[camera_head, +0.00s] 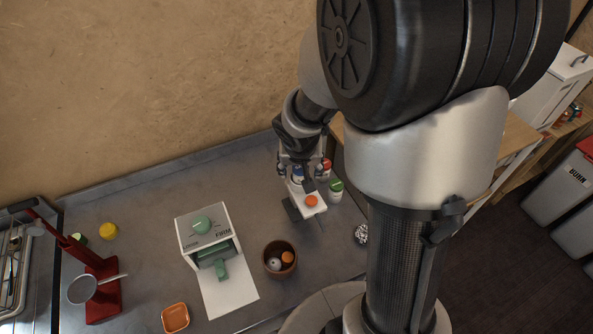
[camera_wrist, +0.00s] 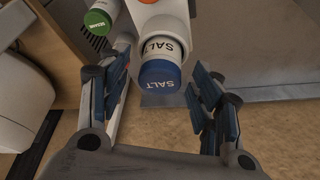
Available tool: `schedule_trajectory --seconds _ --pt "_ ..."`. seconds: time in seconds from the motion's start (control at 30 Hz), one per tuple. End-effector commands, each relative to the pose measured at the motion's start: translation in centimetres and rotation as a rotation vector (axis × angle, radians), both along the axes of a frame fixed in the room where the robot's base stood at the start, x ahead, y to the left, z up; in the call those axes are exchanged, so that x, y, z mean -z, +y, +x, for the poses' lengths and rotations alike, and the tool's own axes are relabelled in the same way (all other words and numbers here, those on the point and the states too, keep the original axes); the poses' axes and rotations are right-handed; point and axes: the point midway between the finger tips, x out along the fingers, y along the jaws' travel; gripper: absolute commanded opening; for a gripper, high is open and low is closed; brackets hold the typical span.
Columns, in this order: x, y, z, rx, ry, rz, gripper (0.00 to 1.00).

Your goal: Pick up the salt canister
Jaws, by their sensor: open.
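The salt canister (camera_wrist: 160,82) has a blue lid marked SALT and a white body with the same word. In the wrist view it is seen from above, between the two fingers of my gripper (camera_wrist: 158,90). The gripper is open, with a gap on the right side of the lid and on the left. In the head view, my gripper (camera_head: 302,170) hangs over the blue-topped canister (camera_head: 297,175) and partly hides it. I cannot tell whether the fingers reach down to the body.
A green-lidded canister (camera_wrist: 97,22) stands close by, also in the head view (camera_head: 336,190). A red-topped one (camera_head: 326,166) is beside the gripper. A white rack with an orange disc (camera_head: 311,201) is in front. A brown bowl (camera_head: 280,262) and a white-green press (camera_head: 207,230) stand left.

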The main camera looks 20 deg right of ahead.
Motion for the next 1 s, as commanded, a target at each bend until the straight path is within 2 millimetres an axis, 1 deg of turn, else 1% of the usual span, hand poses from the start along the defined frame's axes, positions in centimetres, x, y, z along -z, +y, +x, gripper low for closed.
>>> schedule_trajectory --seconds 0.03,0.1,0.33,1.0 --pt "0.66 -0.10 0.17 0.000 0.000 0.000 0.59" --pt "0.91 -0.16 0.28 0.001 0.000 0.000 0.59" --pt "0.81 -0.18 0.32 0.001 0.000 0.000 0.58" --pt "0.80 -0.17 0.31 0.001 0.000 0.000 0.13"
